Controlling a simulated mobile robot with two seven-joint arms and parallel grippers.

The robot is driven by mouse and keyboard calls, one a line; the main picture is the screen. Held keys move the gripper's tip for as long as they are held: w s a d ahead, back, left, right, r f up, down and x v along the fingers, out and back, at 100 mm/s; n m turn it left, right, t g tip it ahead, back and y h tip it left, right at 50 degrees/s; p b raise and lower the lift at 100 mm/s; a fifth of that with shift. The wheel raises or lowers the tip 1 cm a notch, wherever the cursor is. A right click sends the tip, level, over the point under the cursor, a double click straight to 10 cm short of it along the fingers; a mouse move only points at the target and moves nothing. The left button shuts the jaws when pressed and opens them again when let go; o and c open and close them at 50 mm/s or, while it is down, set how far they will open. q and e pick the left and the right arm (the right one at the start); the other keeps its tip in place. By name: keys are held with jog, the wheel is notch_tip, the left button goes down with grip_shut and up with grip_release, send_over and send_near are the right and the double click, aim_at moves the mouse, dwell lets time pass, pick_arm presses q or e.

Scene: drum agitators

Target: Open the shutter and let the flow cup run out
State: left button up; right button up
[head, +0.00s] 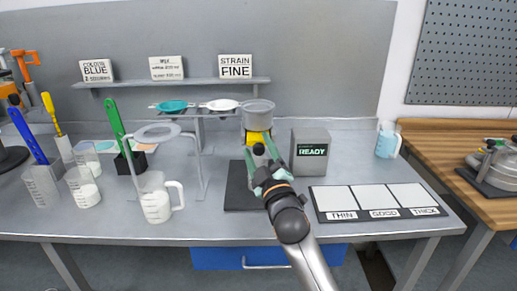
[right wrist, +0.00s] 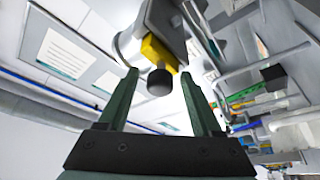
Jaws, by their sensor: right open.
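The flow cup (head: 258,112) is a grey cup at the top of a stand on a dark base plate (head: 240,198). Below it is a yellow shutter part (head: 258,137) with a black knob (head: 258,149). The yellow part (right wrist: 160,52) and the knob (right wrist: 160,82) also show in the right wrist view. My right gripper (head: 265,175) is open in front of the stand. In the right wrist view, the knob appears between the fingertips (right wrist: 158,76); I cannot tell whether they touch it. The cup's contents are hidden. My left gripper is not in view.
A grey box reading READY (head: 310,152) stands right of the stand. A THIN/GOOD/THICK panel (head: 375,200) lies at the right. A jug (head: 156,200), other cups and green and blue-handled tools stand at the left. A sieve rack (head: 195,112) is close by.

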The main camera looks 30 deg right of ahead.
grip_shut()
dwell(0.5)
dwell(0.9)
